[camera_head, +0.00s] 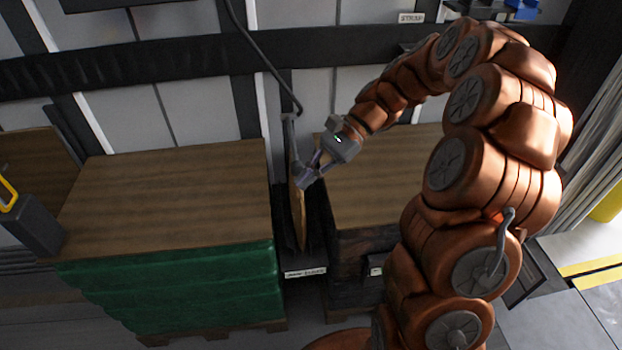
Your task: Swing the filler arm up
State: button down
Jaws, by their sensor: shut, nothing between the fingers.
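A slim grey bar (290,137), which looks like the filler arm, stands roughly upright at the far end of the gap between two pallet loads. A dark hose (262,58) runs down from above to its top. Its lower part is close to my gripper, and I cannot tell whether they touch. A narrow tan bag or panel (299,218) stands in the gap below. My gripper (306,181) is shut and empty over the gap, at the top of the tan piece. Its fingers partly hide what lies behind them.
A wood-topped load wrapped in green (165,285) stands left of the gap. A dark-sided load with a wooden top (370,185) stands to the right. A dark rail (180,58) crosses the back wall. A grey box with a yellow handle (32,225) is at far left.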

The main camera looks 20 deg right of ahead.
jog(key=w+d+f+m+t+y+b, duration=0.1)
jog(key=w+d+f+m+t, duration=0.1)
jog(key=w+d+f+m, duration=0.1)
jog(key=w+d+f+m+t+y+b, duration=0.1)
jog(key=w+d+f+m+t+b, duration=0.1)
jog(key=d+f, duration=0.4)
jog(key=w+d+f+m+t+y+b, duration=0.1)
jog(key=w+d+f+m+y, duration=0.1)
jog(key=d, duration=0.5)
jog(key=shift+w+d+f+m+t+b, duration=0.2)
jog(key=shift+w+f+m, duration=0.25)
jog(key=shift+w+f, duration=0.15)
jog(key=shift+w+d+f+m+t+b, duration=0.1)
jog(key=shift+w+f+m+t, duration=0.1)
jog(key=shift+w+f+m, duration=0.35)
jog(key=shift+a, duration=0.1)
jog(key=w+a+r, duration=0.1)
jog(key=w+a, duration=0.1)
jog(key=a, duration=0.9)
jog(key=shift+w+a+r, duration=0.15)
jog(key=shift+r, duration=0.05)
